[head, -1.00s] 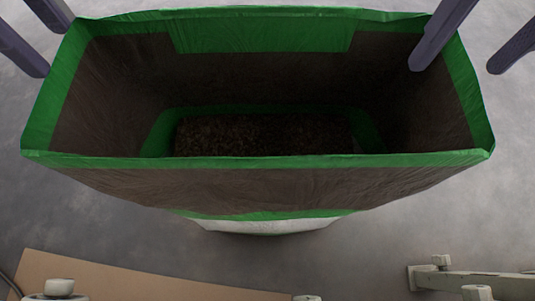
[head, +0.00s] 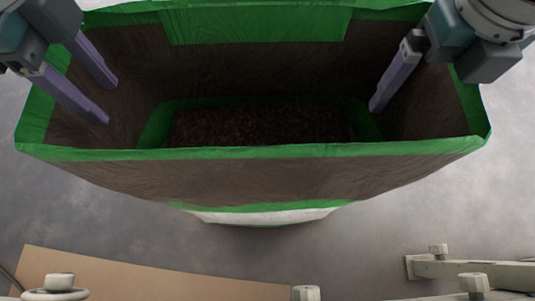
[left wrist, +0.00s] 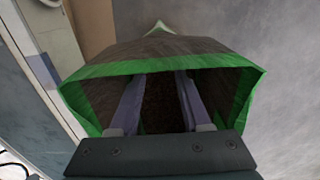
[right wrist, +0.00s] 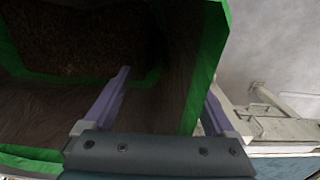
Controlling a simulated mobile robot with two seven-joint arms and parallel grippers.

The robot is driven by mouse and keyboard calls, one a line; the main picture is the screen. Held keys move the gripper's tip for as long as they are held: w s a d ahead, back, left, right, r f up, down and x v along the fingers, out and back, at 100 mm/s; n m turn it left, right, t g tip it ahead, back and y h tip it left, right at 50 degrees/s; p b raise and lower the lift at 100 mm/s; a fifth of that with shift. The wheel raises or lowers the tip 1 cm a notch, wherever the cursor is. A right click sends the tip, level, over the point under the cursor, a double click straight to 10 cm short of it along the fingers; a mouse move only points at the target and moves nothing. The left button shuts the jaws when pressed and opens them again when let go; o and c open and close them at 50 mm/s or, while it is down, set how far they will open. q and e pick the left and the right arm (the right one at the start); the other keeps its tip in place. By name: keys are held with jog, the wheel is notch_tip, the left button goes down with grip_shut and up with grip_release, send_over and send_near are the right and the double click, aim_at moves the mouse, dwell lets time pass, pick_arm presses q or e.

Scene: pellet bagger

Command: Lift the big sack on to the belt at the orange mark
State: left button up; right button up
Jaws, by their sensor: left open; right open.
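The big sack (head: 260,178) stands open-topped in the middle of the head view, with a green rim, brown walls and dark pellets (head: 260,127) inside. My left gripper (head: 110,102) is open and empty; both its fingers reach over the sack's opening at the left end, also in the left wrist view (left wrist: 160,82). My right gripper (right wrist: 168,82) is open at the sack's right end. In the right wrist view one finger is inside the sack and the other is beyond the green-edged wall. In the head view its outer finger is hidden. I cannot make out the belt or orange mark.
A tan board (head: 120,280) lies at the lower left of the head view. A pale metal frame with bolts (head: 475,272) is at the lower right. Bare grey floor (head: 400,230) lies between them and the sack.

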pick_arm(q)
jog(key=c, duration=0.7)
pick_arm(e)
jog(key=c, duration=0.7)
pick_arm(q)
grip_shut()
pick_arm(e)
grip_shut()
pick_arm(q)
jog(key=shift+r, duration=0.15)
pick_arm(e)
jog(key=shift+r, duration=0.15)
